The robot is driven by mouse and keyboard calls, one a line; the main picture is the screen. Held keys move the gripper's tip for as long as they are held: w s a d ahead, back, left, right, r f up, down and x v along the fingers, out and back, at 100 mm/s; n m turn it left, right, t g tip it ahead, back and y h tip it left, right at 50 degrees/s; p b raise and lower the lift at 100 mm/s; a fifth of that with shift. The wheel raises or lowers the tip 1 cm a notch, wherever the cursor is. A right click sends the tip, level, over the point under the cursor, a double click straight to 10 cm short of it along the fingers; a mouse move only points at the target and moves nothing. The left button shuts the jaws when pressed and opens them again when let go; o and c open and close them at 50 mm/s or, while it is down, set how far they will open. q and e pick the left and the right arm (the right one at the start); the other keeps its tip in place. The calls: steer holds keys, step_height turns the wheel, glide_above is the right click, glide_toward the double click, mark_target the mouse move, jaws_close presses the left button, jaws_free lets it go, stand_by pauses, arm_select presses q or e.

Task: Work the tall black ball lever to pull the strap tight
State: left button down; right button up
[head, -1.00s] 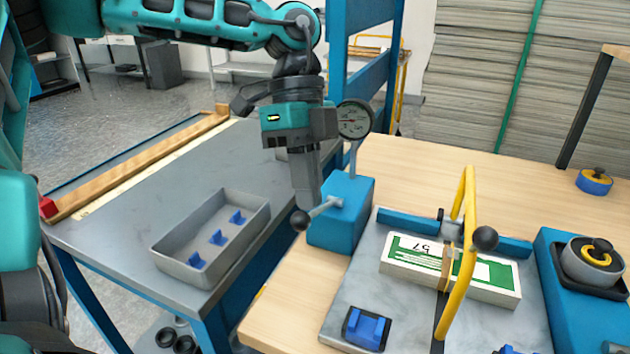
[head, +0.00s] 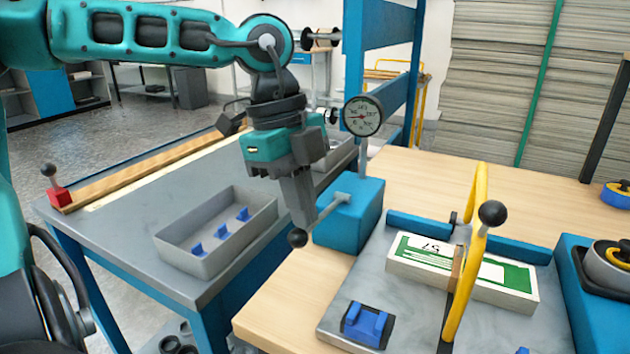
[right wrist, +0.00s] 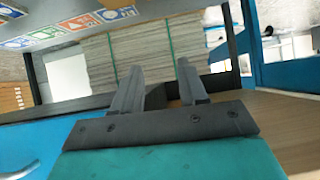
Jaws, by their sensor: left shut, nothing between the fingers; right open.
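A lever with a black ball end (head: 297,238) sticks out leftward from the blue box (head: 350,215) carrying a round gauge (head: 362,116). My left gripper (head: 303,224) points down, shut and empty, its tips right at this rod near the ball. I cannot tell whether they touch. A second black ball (head: 492,213) stands higher, by the yellow upright frame (head: 462,290). A brown band (head: 458,266) crosses the white and green pack (head: 505,284) beside that frame; a dark strap (head: 447,322) runs forward from it. My right gripper (right wrist: 156,78) is open and empty in the right wrist view.
A grey tray (head: 265,235) with several blue clips sits on the grey table at left. A blue clip holder (head: 366,325) is on the plate's front corner. A blue block with a tape roll (head: 610,262) stands at right.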

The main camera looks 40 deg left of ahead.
arm_select(q)
steer(key=shift+s+f+b, duration=0.15)
steer(key=shift+f+b, duration=0.2)
steer(key=shift+f, duration=0.2)
steer(key=shift+s+f+b, duration=0.2)
steer(key=shift+f+b, duration=0.35)
steer(key=shift+b, duration=0.1)
steer(key=shift+s+f, duration=0.1)
steer(key=shift+f, duration=0.05)
arm_select(e)
steer(key=shift+a+f+y, duration=0.3)
steer(key=shift+a+f, duration=0.1)
steer(key=shift+a, duration=0.15)
arm_select(q)
steer(key=shift+s+d+f, duration=0.1)
steer(key=shift+r, duration=0.35)
steer(key=p+v, duration=0.3)
steer(key=v, duration=0.9)
steer(key=shift+r+p, duration=0.3)
arm_select(e)
steer(key=shift+s+d+r, duration=0.2)
steer(key=shift+d+r, duration=0.45)
steer(key=shift+r, duration=0.2)
arm_select(q)
steer(key=shift+s, duration=0.1)
